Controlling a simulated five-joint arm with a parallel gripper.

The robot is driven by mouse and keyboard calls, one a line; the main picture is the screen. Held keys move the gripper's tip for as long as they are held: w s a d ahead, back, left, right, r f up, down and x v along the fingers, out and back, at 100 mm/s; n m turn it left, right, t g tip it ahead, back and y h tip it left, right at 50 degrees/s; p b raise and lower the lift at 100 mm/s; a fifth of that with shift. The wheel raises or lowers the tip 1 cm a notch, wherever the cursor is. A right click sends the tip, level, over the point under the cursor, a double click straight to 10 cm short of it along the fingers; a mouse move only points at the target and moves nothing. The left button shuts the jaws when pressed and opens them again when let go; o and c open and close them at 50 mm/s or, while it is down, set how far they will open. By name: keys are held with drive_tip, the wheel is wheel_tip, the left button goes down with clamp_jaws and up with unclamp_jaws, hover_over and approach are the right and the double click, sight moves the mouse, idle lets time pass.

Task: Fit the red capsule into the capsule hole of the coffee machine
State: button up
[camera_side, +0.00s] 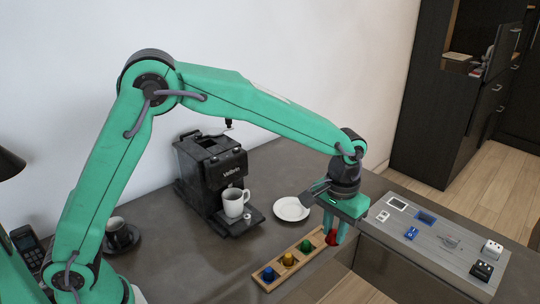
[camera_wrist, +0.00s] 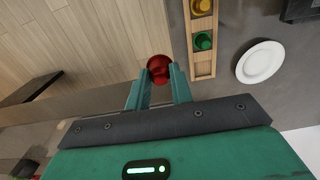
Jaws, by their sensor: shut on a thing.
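The red capsule (camera_wrist: 159,68) is between the fingertips of my gripper (camera_wrist: 160,78), which is shut on it, in the wrist view. In the side view the red capsule (camera_side: 331,238) shows below my gripper (camera_side: 335,232), by the right end of the wooden capsule rack. The black coffee machine (camera_side: 212,170) stands against the wall, left of my gripper. A white cup (camera_side: 235,203) stands on its drip tray. I cannot make out the capsule hole in this view.
The wooden rack (camera_side: 275,262) holds blue, yellow and green capsules. A white plate (camera_side: 291,209) lies between rack and machine. A grey panel (camera_side: 400,233) with several small parts lies right. A dark cup (camera_side: 118,233) on a saucer and a phone (camera_side: 27,246) are at left.

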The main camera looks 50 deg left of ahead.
sight(334, 231)
wheel_tip(334, 231, up, 22)
drive_tip(key=w+a+n, duration=0.2)
drive_tip(key=a+n, duration=0.3)
drive_tip(key=a, duration=1.7)
drive_tip(key=s+a+n, duration=0.2)
drive_tip(key=s+a, duration=0.2)
drive_tip(key=a, duration=0.5)
drive_tip(key=s+a+n, duration=0.2)
drive_tip(key=s+a, duration=0.1)
drive_tip(key=a, duration=0.6)
drive_tip(key=shift+s+a+f, duration=0.15)
drive_tip(key=shift+f, duration=1.1)
drive_tip(key=shift+s+a+f, duration=0.1)
drive_tip(key=shift+f, duration=1.15)
drive_tip(key=shift+f, duration=0.35)
drive_tip(key=shift+f, duration=3.95)
